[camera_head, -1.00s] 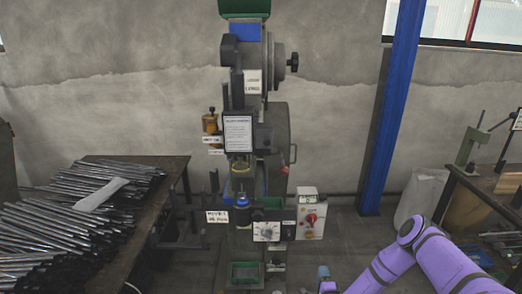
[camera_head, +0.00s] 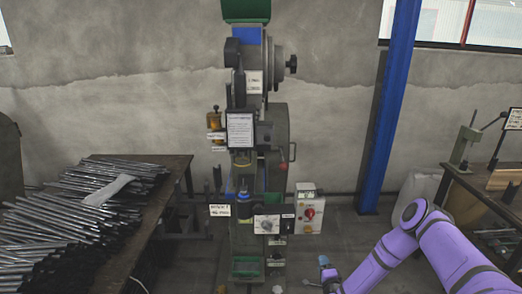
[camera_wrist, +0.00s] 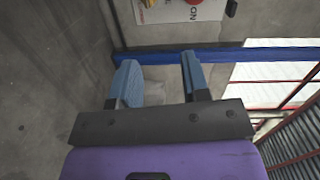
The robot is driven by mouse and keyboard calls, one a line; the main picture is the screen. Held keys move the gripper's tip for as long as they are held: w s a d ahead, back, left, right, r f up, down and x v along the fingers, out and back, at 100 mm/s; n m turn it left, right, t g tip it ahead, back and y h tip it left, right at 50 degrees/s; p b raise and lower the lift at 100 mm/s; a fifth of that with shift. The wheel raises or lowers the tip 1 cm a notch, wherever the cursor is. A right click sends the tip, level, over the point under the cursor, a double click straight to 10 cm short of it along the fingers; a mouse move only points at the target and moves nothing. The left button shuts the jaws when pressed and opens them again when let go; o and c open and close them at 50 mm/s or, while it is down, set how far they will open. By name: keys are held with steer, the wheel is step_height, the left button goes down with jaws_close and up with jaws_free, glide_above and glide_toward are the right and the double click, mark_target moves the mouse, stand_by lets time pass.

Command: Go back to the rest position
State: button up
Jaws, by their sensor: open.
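My gripper (camera_wrist: 157,80) is open in the wrist view, with two blue fingers spread apart and nothing between them. In the head view my purple arm comes in from the lower right, and my gripper (camera_head: 326,270) shows small near the bottom edge, to the right of the rivet press. The rivet press (camera_head: 241,165) stands upright in the middle of the head view, apart from my gripper.
A table (camera_head: 168,203) with many metal rods (camera_head: 65,215) stands at the left. A control box with a red knob (camera_head: 309,214) is beside the press. A blue post (camera_head: 388,110) and a workbench (camera_head: 490,200) are at the right.

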steer(key=w+r+n+g+y, duration=0.15)
steer(key=w+r+n, duration=0.3)
steer(key=r, duration=0.65)
steer(key=w+r+n+g+y, duration=0.1)
steer(key=w+r+n+g, duration=0.3)
steer(key=r, duration=0.8)
steer(key=s+d+r+n+g+h, duration=0.1)
steer(key=s+r+n, duration=0.15)
steer(key=r, duration=0.95)
steer(key=s+d+r+n+g+h, duration=0.15)
steer(key=s+r, duration=0.25)
steer(key=r, duration=0.7)
steer(key=s+d+r+n+g+h, duration=0.2)
steer(key=s+r, duration=1.5)
steer(key=s, duration=0.3)
steer(key=s+r+n+g, duration=0.1)
steer(key=s+r+g, duration=0.1)
steer(key=s, duration=2.1)
steer(key=shift+s+d+r, duration=0.15)
steer(key=shift+s+d, duration=0.15)
steer(key=shift+d, duration=0.05)
